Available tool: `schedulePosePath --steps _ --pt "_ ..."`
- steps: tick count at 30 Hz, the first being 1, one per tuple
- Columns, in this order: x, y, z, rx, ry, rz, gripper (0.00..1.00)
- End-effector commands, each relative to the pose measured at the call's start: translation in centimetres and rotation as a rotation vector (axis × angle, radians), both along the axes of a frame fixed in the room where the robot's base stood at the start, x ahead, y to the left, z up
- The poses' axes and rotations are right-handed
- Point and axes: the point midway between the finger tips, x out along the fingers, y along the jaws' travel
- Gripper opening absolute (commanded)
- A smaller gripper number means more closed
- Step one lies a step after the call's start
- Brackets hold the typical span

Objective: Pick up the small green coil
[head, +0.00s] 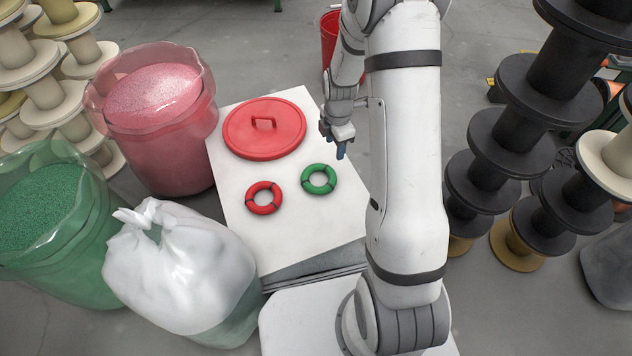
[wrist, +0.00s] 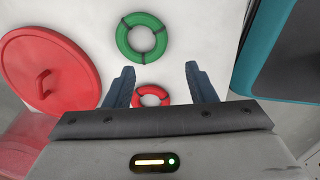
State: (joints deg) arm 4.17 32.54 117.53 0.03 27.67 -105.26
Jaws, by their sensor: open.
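The small green coil (head: 319,168) is a ring with dark bands, lying flat on the white tabletop (head: 240,215). In the wrist view the green coil (wrist: 128,38) lies beyond the fingertips, ahead and to the left. A red coil (head: 264,183) of like size lies left of it; it also shows in the wrist view (wrist: 151,97), between the fingers. My gripper (head: 341,150) is above the table, up and to the right of the green coil in the head view, apart from it. In the wrist view my gripper (wrist: 159,80) has its two blue fingers spread and empty.
A red lid (head: 264,138) with a handle lies at the table's far left. Left of the table stand a pink-filled tub (head: 150,130), a green-filled tub (head: 50,235) and a tied white bag (head: 185,270). Black spools (head: 500,135) stand stacked at right.

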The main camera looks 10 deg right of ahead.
Motion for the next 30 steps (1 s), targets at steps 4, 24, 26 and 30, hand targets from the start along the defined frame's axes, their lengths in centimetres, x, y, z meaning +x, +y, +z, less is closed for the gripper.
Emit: schedulePosePath --steps 4,24,26,30 --pt "1.0 -0.5 -9.0 -0.004 0.028 0.218 0.51" --pt "1.3 0.2 -18.3 -0.004 0.041 0.380 0.51" --pt "1.2 0.6 -19.3 -0.004 0.041 0.380 0.51" --pt "1.2 0.7 -21.1 -0.004 0.042 0.377 0.51"
